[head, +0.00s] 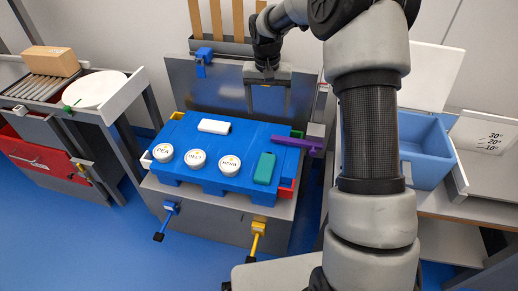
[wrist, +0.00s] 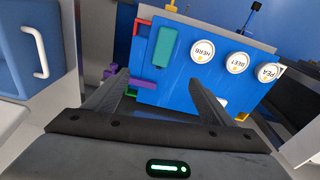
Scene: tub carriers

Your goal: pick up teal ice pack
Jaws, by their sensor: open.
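The teal ice pack (head: 264,168) lies flat on the right side of a blue tub carrier (head: 222,137) in the head view. It also shows in the wrist view (wrist: 165,47), near the carrier's edge. My gripper (head: 268,112) is open and empty, above the back of the carrier. In the wrist view its two fingers (wrist: 158,82) point toward the carrier, with the ice pack beyond the fingertips and apart from them. Nothing is between the fingers.
Three white lidded tubs (head: 196,158) and a white block (head: 214,126) sit on the carrier. A purple bar (head: 298,143) is at its right. A blue bin (head: 424,150) stands further right. A cart with a cardboard box (head: 50,61) stands left.

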